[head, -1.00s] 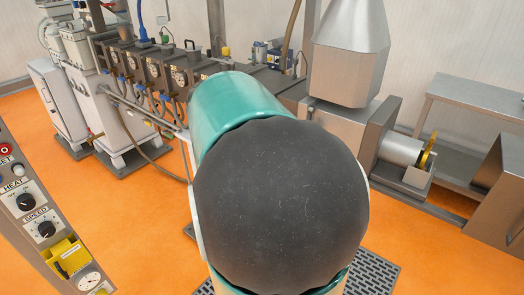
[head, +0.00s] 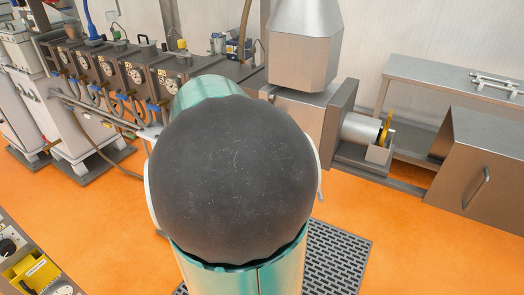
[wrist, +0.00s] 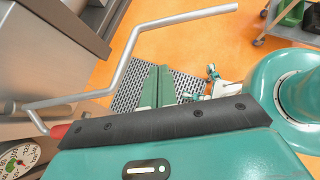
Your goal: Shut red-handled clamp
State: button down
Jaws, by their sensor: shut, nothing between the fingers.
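In the wrist view, a small red piece (wrist: 59,131) shows at the left end of my gripper's dark bar. It sits at the end of a short metal rod and looks like the clamp's red handle; most of it is hidden by my gripper. My gripper (wrist: 160,125) fills the lower part of that view as a teal body with a dark screwed bar. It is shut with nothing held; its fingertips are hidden. Whether it touches the red piece I cannot tell. In the head view my own teal and black arm hides the gripper, and no red handle shows.
A long bent metal bar (wrist: 125,60) crosses the wrist view close above my gripper. A dial gauge (wrist: 18,160) is at lower left. In the head view, the machine line (head: 110,70) stands behind, a steel hopper (head: 304,45) beyond my arm, a steel cabinet (head: 480,165) at right. Orange floor is open.

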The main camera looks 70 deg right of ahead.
jog(key=shift+s+d+f, duration=0.1)
jog(key=shift+s+d, duration=0.25)
jog(key=shift+s, duration=0.45)
jog(key=shift+s+d, duration=0.4)
jog(key=shift+s, duration=0.35)
jog(key=shift+s+d+f, duration=0.1)
jog(key=shift+s+d, duration=0.25)
jog(key=shift+s, duration=0.45)
jog(key=shift+s+d, duration=0.1)
jog(key=shift+s, duration=0.05)
jog(key=s+d+n+t+h, duration=0.2)
jog(key=s+d+n, duration=0.2)
jog(key=d, duration=0.6)
jog(key=s+d+n+t+h, duration=0.2)
jog(key=s+d+n, duration=0.2)
jog(key=d, duration=0.5)
jog(key=shift+s+d+t+h, duration=0.4)
jog(key=shift+s, duration=0.65)
jog(key=shift+w, duration=0.1)
